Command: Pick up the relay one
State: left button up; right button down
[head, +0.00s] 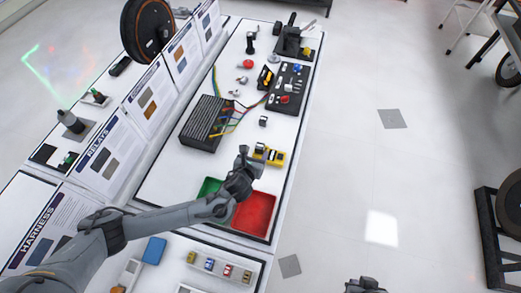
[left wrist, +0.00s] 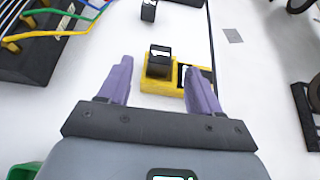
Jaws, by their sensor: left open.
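Relay one (left wrist: 159,56) is a small black block with a white "1" on top, seated at the left end of a yellow holder (left wrist: 162,87). In the head view the yellow holder (head: 276,157) lies on the white bench, with the relay (head: 260,147) at its left end. My left gripper (left wrist: 158,76) is open, its two purple fingers apart on either side of the relay's line, not visibly touching it. In the head view the left gripper (head: 243,156) is just left of the holder. Part of my right arm shows at the bottom edge; its jaws cannot be made out.
A second black relay (head: 263,121) stands on the bench behind the holder. A black finned box (head: 203,124) with coloured wires is to the left. A red bin (head: 255,214) and a green bin (head: 209,187) lie in front.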

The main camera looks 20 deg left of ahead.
aim_at(259, 148)
pick_arm(q)
jog(key=shift+x, duration=1.2)
jog(key=b+x, duration=0.1)
jog(key=x, duration=0.3)
jog(key=c, duration=1.1)
